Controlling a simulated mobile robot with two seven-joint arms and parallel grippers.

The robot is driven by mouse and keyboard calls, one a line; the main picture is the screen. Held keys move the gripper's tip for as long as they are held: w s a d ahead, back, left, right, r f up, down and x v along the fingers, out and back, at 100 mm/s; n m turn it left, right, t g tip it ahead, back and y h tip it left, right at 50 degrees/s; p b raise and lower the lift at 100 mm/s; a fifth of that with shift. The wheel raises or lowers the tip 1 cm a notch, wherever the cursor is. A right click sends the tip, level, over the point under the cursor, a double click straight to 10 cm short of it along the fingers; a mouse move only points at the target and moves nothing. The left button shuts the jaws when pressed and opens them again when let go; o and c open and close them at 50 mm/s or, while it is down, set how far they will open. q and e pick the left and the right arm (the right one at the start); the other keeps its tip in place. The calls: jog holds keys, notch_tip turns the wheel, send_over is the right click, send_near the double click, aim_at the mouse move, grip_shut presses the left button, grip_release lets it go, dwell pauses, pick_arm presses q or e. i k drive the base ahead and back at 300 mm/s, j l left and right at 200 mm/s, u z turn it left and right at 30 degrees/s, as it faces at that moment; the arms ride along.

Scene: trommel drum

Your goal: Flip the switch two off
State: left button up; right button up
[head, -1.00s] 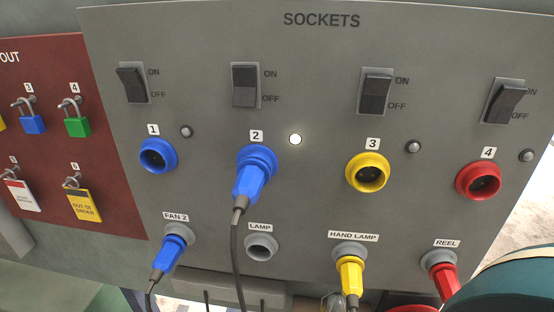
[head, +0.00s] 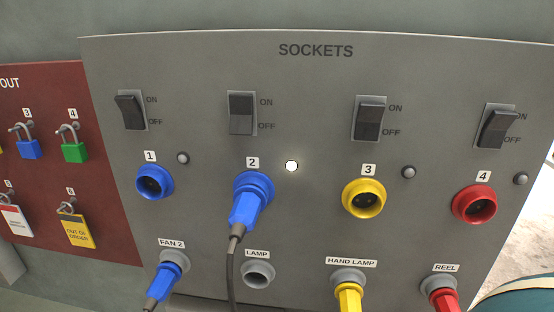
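Switch two (head: 241,113) is a dark rocker on the grey SOCKETS panel (head: 316,85), second from the left, with ON marked at its upper right and OFF at its lower right. The round lamp (head: 291,166) beside socket 2 (head: 252,187) glows white. A blue plug (head: 245,211) with a dark cable sits in socket 2. Neither of my grippers shows in the head view, and nothing touches the switch.
Similar switches stand above socket 1 (head: 155,182), socket 3 (head: 364,199) and socket 4 (head: 474,204); their lamps are unlit. A red board with padlocks (head: 74,145) is at the left. Plugs and cables hang along the lower panel. The space before the switches looks clear.

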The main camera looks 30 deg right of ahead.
aim_at(241, 106)
jog(key=z, duration=1.65)
jog(key=k+l, duration=0.15)
jog(key=k, duration=0.45)
